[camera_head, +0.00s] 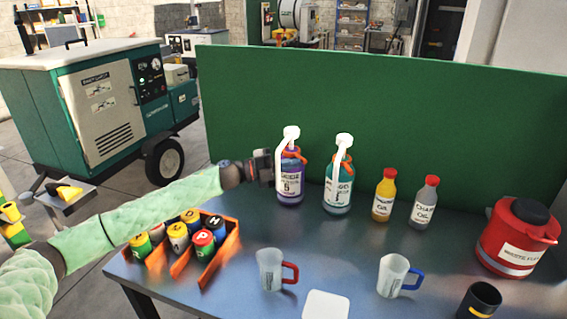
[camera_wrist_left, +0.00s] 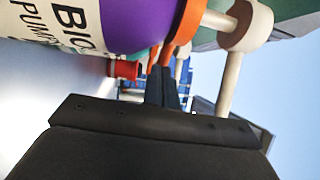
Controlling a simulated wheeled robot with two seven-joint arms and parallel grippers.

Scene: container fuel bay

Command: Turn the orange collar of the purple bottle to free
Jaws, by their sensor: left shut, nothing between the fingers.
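The purple bottle (camera_head: 291,186) stands upright at the back of the table, with a white pump head and an orange collar (camera_head: 293,154) at its neck. In the left wrist view the purple bottle (camera_wrist_left: 140,22) fills the upper left, and its orange collar (camera_wrist_left: 183,30) is close above the fingers. My left gripper (camera_head: 268,167) is just left of the bottle at collar height. It is shut and empty, and its fingers show in the left wrist view (camera_wrist_left: 162,88). Whether it touches the bottle or collar is unclear. My right gripper is not in view.
A teal pump bottle (camera_head: 338,190) stands right of the purple one, then a yellow bottle (camera_head: 384,197) and a grey bottle (camera_head: 424,203). An orange crate (camera_head: 183,268) with cans is at left, two mugs in front, a red container (camera_head: 515,240) at right. A green panel (camera_head: 430,120) stands behind.

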